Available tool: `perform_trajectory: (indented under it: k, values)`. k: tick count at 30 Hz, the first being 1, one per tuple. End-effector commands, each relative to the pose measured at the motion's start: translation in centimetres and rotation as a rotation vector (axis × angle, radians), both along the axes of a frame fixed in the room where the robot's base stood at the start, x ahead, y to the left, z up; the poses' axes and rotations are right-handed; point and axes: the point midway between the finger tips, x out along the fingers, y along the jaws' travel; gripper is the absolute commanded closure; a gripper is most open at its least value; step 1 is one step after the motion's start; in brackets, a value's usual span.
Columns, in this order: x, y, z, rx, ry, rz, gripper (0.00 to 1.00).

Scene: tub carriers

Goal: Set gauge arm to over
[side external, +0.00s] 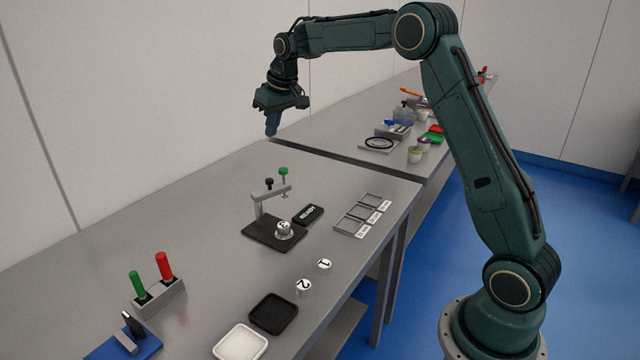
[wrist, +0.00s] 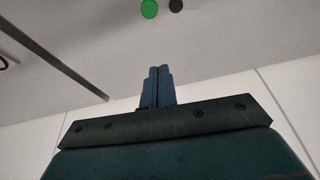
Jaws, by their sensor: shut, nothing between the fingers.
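The gauge (side external: 258,207) stands on a black base plate (side external: 262,236) in the middle of the table, with a grey arm reaching out from a post. A green knob (side external: 283,172) and a black knob (side external: 269,183) stand on top of the arm. A round white-topped piece (side external: 283,229) sits on the base below the arm. My gripper (side external: 271,133) is shut and empty, pointing down well above the table, behind the gauge. In the wrist view, its closed fingers (wrist: 160,70) show, with the green knob (wrist: 149,8) and black knob (wrist: 176,5) at the top edge.
A black READY sign (side external: 308,214) lies beside the base. Round pieces marked 1 (side external: 325,265) and 2 (side external: 303,287) stand in front, near a black tray (side external: 274,312) and a white tray (side external: 240,343). A holder (side external: 160,299) carries red and green plugs.

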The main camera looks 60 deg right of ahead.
Motion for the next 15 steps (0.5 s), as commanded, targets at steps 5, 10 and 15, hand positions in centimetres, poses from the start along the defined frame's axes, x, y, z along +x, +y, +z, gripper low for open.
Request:
perform_trajectory:
  k: [5, 10, 15]
  values:
    - [0.1, 0.0, -0.5, 0.000, 0.002, -0.001, 1.00]
    - [0.6, 0.0, -1.8, 0.001, 0.003, -0.001, 1.00]
    - [1.3, 0.0, -3.9, 0.000, 0.003, 0.000, 1.00]
